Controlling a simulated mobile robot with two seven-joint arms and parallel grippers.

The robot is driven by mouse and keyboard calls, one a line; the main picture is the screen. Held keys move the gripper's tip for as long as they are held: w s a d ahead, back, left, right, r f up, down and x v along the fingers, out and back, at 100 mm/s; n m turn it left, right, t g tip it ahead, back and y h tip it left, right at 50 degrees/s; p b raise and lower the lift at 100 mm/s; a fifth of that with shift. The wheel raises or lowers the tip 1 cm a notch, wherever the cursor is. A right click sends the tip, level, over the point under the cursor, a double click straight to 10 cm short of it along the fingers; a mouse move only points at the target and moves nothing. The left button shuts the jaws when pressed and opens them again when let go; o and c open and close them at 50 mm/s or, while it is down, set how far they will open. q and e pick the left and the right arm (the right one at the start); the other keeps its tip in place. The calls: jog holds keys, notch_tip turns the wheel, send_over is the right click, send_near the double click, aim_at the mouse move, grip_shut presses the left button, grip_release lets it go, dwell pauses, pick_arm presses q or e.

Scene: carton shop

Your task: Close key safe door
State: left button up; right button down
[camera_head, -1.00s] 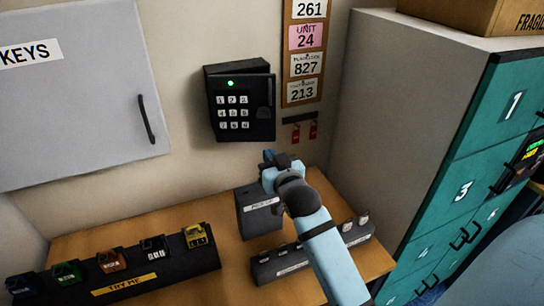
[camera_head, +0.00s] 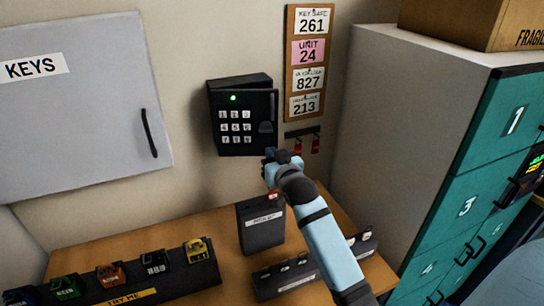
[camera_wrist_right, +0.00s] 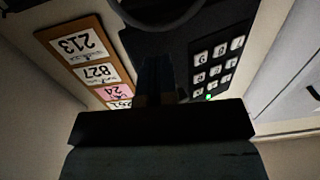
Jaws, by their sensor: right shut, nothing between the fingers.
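The key safe (camera_head: 230,148) is a black box on the wall with a white-button keypad, a lit green light and a dark handle on the right of its door (camera_head: 266,105). The door looks shut or nearly shut; I cannot tell whether it sits flush. My right gripper (camera_head: 268,158) is shut and empty at the safe's lower right corner, partly hidden by its wrist. In the right wrist view its fingers (camera_wrist_right: 160,78) point at the dark door beside the keypad (camera_wrist_right: 218,60); contact is unclear. My left gripper is out of view.
A number board (camera_head: 309,62) hangs right of the safe, above red tags on hooks (camera_head: 315,145). A grey key cabinet (camera_head: 85,110) is at left. Below, the desk holds a labelled black box (camera_head: 262,235) and a padlock rack (camera_head: 180,275). Teal lockers (camera_head: 485,180) stand at right.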

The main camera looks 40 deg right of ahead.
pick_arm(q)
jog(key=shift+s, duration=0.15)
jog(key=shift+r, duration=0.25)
pick_arm(e)
jog(key=w+d, duration=0.2)
jog(key=w, duration=0.1)
dwell(0.4)
jog(key=shift+d, duration=0.1)
jog(key=shift+w, duration=0.1)
